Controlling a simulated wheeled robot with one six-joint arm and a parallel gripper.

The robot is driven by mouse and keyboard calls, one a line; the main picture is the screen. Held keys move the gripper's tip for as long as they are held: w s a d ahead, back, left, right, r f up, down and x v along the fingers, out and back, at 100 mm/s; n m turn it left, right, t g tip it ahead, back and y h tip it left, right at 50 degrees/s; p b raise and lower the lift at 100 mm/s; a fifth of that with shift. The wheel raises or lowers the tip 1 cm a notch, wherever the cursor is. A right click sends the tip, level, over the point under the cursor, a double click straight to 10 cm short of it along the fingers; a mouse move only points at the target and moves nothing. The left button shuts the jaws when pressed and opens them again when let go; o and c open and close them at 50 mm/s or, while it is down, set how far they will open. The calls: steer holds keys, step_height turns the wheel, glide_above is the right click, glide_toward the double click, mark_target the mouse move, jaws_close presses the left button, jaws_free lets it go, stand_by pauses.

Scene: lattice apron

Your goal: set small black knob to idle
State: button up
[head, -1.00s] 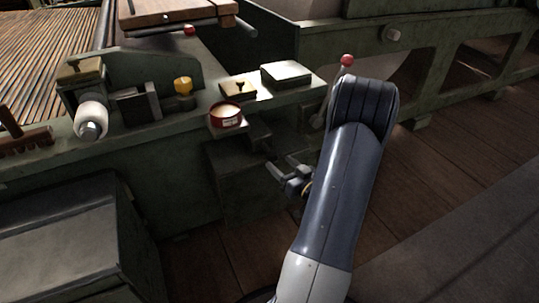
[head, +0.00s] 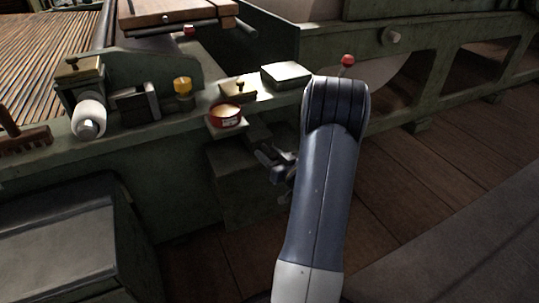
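Two brass plates, each with a small dark knob or pointer on top, are in the head view. One plate (head: 238,90) lies on the green apron ledge, with its small knob (head: 239,84) near the middle. The other plate (head: 79,70) sits on the block at the far left, with its own small knob (head: 72,61). I cannot tell from colour which is the black one, and any setting marks are too small to read. My gripper (head: 262,154) is below and in front of the ledge, touching neither knob. Its fingers look apart and empty, partly hidden by my arm.
A round red-rimmed dial (head: 226,116) sits at the ledge's front edge. A yellow knob (head: 182,86), a white roller (head: 90,117) and a pale square block (head: 286,75) stand nearby. A red-tipped lever (head: 347,60) rises behind my arm. Open wooden floor (head: 420,190) lies right.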

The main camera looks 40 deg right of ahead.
jaws_close()
steer(key=s+a, duration=0.1)
steer(key=s, duration=0.5)
steer(key=shift+s+a+b, duration=0.3)
steer(key=shift+s+a, duration=0.05)
steer(key=shift+f, duration=0.1)
steer(key=shift+o, duration=2)
jaws_free()
steer(key=shift+s, duration=0.1)
steer(key=s+p, duration=0.2)
steer(key=s, duration=0.8)
steer(key=shift+s+a, duration=0.2)
steer(key=shift+s, duration=0.2)
steer(key=shift+w, duration=0.1)
